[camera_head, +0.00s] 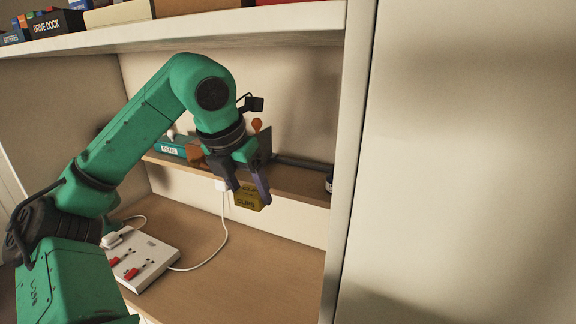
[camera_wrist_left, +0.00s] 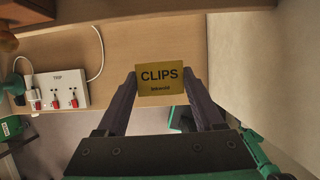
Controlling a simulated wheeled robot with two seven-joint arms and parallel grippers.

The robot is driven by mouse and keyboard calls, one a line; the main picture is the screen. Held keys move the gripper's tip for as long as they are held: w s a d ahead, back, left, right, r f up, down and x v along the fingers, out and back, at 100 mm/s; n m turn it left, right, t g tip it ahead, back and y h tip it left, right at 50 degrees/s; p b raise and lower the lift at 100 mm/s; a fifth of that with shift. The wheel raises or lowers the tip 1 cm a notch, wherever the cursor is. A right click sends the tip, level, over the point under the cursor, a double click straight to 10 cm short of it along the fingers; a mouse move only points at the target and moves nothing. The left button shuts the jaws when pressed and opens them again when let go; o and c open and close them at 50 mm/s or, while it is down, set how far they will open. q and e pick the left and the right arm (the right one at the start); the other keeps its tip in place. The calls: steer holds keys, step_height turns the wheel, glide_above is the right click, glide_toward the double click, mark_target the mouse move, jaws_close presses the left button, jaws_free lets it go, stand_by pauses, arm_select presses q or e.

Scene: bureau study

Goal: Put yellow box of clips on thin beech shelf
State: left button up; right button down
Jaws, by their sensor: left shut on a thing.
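The yellow box of clips (camera_head: 250,198) shows below my left gripper (camera_head: 250,190) in the head view, partly covered by the fingers. In the left wrist view the box (camera_wrist_left: 160,79) sits between the fingertips with its CLIPS label facing the camera. My left gripper (camera_wrist_left: 163,88) is shut on it and holds it in the air above the desk surface. The thin beech shelf (camera_head: 295,181) runs across the back of the bureau, behind the gripper. The box appears just in front of the shelf's edge and a little lower. My right gripper is not in view.
A teal box labelled PENS (camera_head: 172,148) and a dark item (camera_head: 329,183) at the right end stand on the shelf. A white switch panel (camera_head: 140,260) with a cable lies on the desk (camera_head: 215,285). A thick upper shelf (camera_head: 250,27) hangs above; an upright panel (camera_head: 350,150) bounds the right.

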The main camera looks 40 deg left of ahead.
arm_select(q)
steer(key=p, duration=0.9)
glide_above(287, 176)
steer(key=s, duration=0.3)
steer(key=shift+d+r, duration=0.4)
steer(key=shift+d, duration=0.05)
steer(key=shift+w+a+f+p, duration=0.15)
steer(key=shift+w+p, duration=0.1)
steer(key=shift+w, duration=0.15)
steer(key=shift+w+a+p, duration=0.15)
steer(key=shift+w+p, duration=0.05)
steer(key=shift+w, duration=0.2)
steer(key=shift+f, duration=0.9)
steer(key=shift+w+f, duration=0.1)
steer(key=shift+f, duration=0.1)
steer(key=o, duration=1)
steer(key=shift+f+b, duration=0.1)
steer(key=shift+b, duration=0.2)
steer(key=shift+c, duration=0.2)
steer(key=o, duration=0.4)
